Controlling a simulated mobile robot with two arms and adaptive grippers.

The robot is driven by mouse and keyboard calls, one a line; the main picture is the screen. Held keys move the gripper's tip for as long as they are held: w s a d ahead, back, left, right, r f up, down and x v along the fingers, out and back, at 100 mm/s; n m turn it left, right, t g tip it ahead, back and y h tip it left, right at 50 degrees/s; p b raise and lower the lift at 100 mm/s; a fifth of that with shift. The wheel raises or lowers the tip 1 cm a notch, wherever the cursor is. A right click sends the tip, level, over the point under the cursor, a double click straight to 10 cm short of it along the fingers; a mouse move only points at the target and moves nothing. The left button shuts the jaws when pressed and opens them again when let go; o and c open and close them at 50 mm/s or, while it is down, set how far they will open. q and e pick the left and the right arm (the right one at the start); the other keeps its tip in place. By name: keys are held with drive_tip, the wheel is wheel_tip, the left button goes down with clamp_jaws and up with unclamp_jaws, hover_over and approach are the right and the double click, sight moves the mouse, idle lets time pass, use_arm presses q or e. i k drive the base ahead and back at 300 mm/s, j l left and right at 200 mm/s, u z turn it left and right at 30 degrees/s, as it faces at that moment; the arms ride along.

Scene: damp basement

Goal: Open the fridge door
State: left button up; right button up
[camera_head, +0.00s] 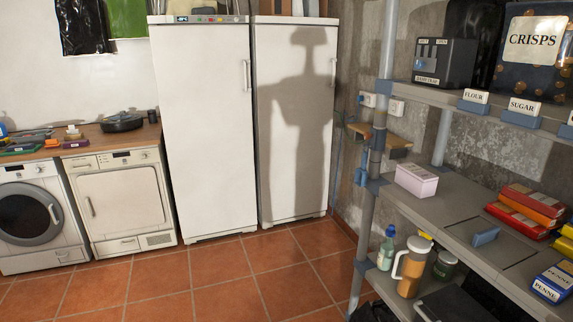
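Two tall white appliances stand side by side at the back. The left one (205,130), with a control strip and small lights along its top, has a shut door with a vertical handle (246,68) near its upper right edge. The right one (290,150) also has a shut door, with a vertical handle (333,72) near its upper right edge. A dark shadow falls across the right door. I cannot tell for certain which of them is the fridge. Neither of my grippers is in view.
Metal shelving (468,205) with food boxes and bottles stands along the right. A washing machine (35,225) and a white front-loading dryer (120,200) stand under a wooden worktop at the left. The tiled floor (215,283) before the tall appliances is clear.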

sight(295, 66)
drive_tip(key=i, duration=2.4)
drive_tip(key=i+j+z, duration=0.1)
drive_tip(key=i+z, duration=0.25)
drive_tip(key=i, duration=0.25)
drive_tip(key=i+j+z, duration=0.35)
drive_tip(key=i, duration=0.2)
drive_tip(key=i+j+z, duration=0.35)
drive_tip(key=i, duration=0.2)
